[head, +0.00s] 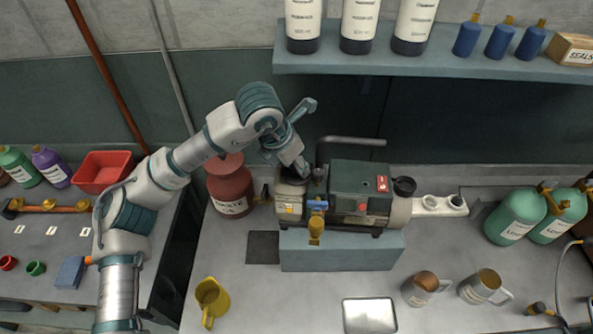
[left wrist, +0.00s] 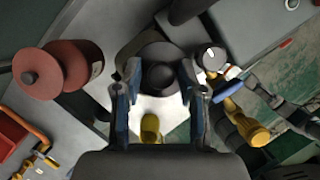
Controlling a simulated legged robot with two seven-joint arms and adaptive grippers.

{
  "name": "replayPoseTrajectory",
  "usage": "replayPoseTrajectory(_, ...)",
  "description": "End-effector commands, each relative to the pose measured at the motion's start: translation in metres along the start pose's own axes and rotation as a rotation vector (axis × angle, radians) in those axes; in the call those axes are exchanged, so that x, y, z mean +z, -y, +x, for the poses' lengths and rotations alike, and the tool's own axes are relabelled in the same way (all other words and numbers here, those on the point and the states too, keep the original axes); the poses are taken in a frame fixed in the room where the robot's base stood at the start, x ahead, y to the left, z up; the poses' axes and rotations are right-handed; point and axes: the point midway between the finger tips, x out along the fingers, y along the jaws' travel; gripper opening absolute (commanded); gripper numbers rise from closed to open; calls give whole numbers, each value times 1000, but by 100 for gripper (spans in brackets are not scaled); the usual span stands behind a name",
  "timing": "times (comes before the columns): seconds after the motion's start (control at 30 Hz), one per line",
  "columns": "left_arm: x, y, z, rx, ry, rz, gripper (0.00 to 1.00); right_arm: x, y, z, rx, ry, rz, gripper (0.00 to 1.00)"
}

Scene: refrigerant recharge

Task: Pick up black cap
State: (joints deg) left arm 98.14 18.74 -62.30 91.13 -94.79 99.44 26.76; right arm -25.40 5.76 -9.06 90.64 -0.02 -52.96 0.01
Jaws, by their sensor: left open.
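The pump (head: 350,195) is a dark green and cream machine on a blue-grey block. A round black cap (left wrist: 159,77) sits at its left end, between the two fingers of my left gripper (left wrist: 161,68) in the left wrist view. The fingers are open, one on each side of the cap; I cannot tell whether they touch it. In the head view my left gripper (head: 301,167) reaches down over the pump's left end and partly hides the cap (head: 291,178).
A red-brown bottle (head: 230,186) stands close left of the pump. A blue-handled brass valve (head: 316,222) projects at its front. A shelf (head: 420,62) with bottles overhangs behind.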

Motion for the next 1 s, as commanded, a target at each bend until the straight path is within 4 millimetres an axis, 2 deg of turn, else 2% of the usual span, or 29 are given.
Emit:
replayPoseTrajectory(0.13, 0, 0, -1, 1, 1, 0, 41, -4, 0, -2, 0, -9, 0, 41)
replayPoseTrajectory(0.17, 0, 0, -1, 1, 1, 0, 36, -4, 0, -3, 0, -9, 0, 41)
replayPoseTrajectory(0.3, 0, 0, -1, 0, 1, 0, 1, -3, 0, -2, 0, -8, 0, 41)
replayPoseTrajectory(0.73, 3, 0, -6, 1, 1, -1, 0, 4, 0, 0, -1, 7, 0, 41)
replayPoseTrajectory(1.0, 13, 2, -38, 1, 3, 1, 0, 8, 1, 4, -1, 9, -1, 41)
